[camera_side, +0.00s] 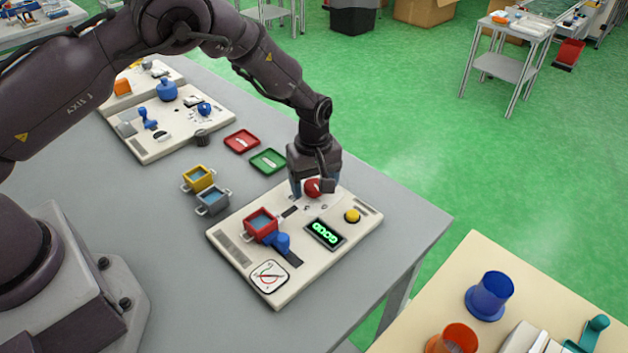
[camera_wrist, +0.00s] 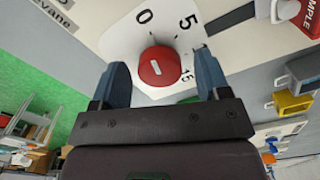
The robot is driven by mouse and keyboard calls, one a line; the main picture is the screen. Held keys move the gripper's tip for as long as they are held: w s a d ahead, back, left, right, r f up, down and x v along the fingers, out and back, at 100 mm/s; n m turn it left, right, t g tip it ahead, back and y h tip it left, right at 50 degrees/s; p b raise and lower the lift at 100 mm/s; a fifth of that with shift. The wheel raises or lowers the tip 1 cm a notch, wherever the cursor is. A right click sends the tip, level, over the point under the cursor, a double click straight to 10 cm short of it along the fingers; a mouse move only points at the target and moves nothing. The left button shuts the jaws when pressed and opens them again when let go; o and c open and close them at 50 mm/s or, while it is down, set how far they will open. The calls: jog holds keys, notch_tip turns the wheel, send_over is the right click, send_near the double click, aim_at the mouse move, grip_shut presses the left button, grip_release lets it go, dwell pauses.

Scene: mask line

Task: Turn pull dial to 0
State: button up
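The pull dial (camera_wrist: 159,66) is a round red knob on a white plate (camera_wrist: 117,44) marked 0, 5 and 15. A white mark shows on the knob's face. In the side view the red dial (camera_side: 312,187) sits at the far side of the white panel (camera_side: 230,257). My gripper (camera_wrist: 163,72) is open, with one blue finger on each side of the dial and a visible gap to each. In the side view my gripper (camera_side: 312,190) is low over the panel at the dial.
The panel holds a red pot (camera_side: 259,223), a blue knob (camera_side: 282,242), a lit green display (camera_side: 325,234), a yellow button (camera_side: 352,215) and a gauge (camera_side: 269,276). Yellow (camera_side: 199,179) and grey (camera_side: 212,201) pots stand to the left. Red (camera_side: 241,141) and green (camera_side: 268,161) trays lie behind.

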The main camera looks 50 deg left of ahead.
aim_at(312, 184)
jog(key=shift+r, duration=0.1)
notch_tip(312, 184, up, 13)
dwell(0.5)
jog(key=s+a+r+m+t, duration=0.2)
jog(key=s+r+m, duration=0.5)
jog(key=s, duration=0.7)
jog(key=s+a+r+m+t, duration=0.3)
jog(key=s+r+m, duration=0.3)
jog(key=s+r, duration=0.6)
jog(key=shift+s+a+m+t, duration=0.35)
jog(key=shift+s+a, duration=0.25)
jog(key=shift+s, duration=0.5)
